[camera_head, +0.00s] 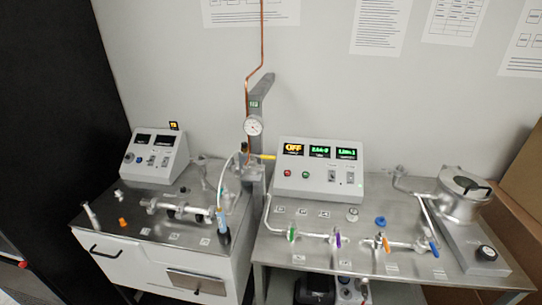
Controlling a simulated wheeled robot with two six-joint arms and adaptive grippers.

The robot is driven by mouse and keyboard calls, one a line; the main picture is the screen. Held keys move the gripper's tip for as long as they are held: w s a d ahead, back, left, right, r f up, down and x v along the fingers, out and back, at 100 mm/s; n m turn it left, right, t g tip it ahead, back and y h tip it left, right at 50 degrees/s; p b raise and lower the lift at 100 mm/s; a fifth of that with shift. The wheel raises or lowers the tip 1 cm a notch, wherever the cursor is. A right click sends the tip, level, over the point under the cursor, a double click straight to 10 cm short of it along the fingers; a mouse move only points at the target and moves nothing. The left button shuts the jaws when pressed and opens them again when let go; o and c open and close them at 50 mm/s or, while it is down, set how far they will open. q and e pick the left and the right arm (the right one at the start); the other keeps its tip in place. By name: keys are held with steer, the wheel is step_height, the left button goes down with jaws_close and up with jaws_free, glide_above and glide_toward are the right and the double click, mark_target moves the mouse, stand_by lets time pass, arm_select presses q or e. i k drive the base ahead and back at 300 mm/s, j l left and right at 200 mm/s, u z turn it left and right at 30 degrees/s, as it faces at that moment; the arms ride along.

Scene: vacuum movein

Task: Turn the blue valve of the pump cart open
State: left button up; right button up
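A steel-topped table (300,250) on the right carries a pipe line with coloured valve handles. A blue valve handle (434,248) is at the right end of this line, tilted and narrow in view. A separate blue round piece (380,221) is behind the line. I cannot tell which unit is the pump cart or how far any valve is turned. Neither of my grippers is in view.
Green (291,232), purple (338,240) and orange (385,243) handles share the line with the blue one. A control box (319,169) reading OFF stands behind. A round metal chamber (462,193) and black knob (487,253) are at right. A copper pipe (248,90) rises between the units.

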mark_target(426, 237)
steer(key=z, duration=1.55)
